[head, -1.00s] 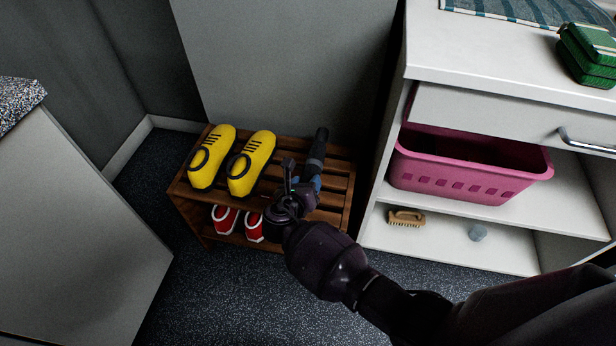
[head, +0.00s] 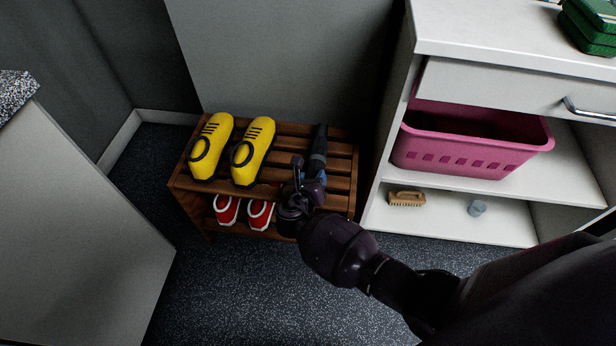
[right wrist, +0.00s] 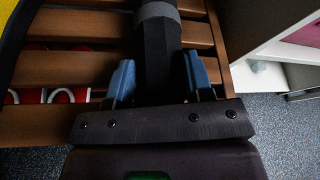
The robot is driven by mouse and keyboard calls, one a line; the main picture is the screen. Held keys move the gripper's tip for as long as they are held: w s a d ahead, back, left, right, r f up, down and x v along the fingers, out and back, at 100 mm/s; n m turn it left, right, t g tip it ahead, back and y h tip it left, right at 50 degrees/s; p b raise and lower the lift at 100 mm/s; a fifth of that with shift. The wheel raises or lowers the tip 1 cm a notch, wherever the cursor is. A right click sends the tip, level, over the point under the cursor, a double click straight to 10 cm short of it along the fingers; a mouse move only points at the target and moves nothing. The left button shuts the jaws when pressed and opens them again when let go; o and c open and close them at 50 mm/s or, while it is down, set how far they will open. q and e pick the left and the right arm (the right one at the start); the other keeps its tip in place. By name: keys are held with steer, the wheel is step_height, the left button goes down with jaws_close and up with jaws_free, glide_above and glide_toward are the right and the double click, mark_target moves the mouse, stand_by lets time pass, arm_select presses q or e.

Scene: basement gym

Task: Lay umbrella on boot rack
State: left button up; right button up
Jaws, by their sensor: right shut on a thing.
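The dark folded umbrella (head: 319,148) with a grey band is at the right part of the wooden boot rack (head: 342,165), lengthwise from front to back. My right gripper (head: 312,182) is shut on its near part. In the right wrist view, the umbrella (right wrist: 160,55) runs between the two blue fingers (right wrist: 158,80) above the rack's slats (right wrist: 75,68). I cannot tell whether it touches the slats. The gripper hides its near end. My left gripper is not in view.
Yellow shoes (head: 252,152) stand on the rack's top, left of the umbrella. Red shoes (head: 228,208) are on the lower level. A white cabinet (head: 450,220) with a pink basket (head: 470,150) stands close on the right. A grey wall is behind the rack.

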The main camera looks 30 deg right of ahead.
steer(key=o, duration=1.2)
steer(key=shift+c, duration=0.2)
steer(key=shift+s, duration=0.1)
steer(key=shift+s+a+r, duration=0.1)
steer(key=shift+a+r, duration=0.05)
steer(key=shift+a, duration=0.05)
steer(key=p+v, duration=0.1)
steer(key=v, duration=0.1)
steer(key=p+v, duration=0.1)
steer(key=shift+s+a+r, duration=0.15)
steer(key=shift+a+r, duration=0.1)
steer(key=shift+r, duration=0.2)
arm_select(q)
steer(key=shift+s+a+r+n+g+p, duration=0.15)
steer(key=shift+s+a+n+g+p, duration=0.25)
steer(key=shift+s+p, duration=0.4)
arm_select(e)
steer(key=v, duration=0.6)
steer(key=shift+s+f, duration=0.3)
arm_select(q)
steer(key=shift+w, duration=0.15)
arm_select(e)
steer(key=shift+a, duration=0.15)
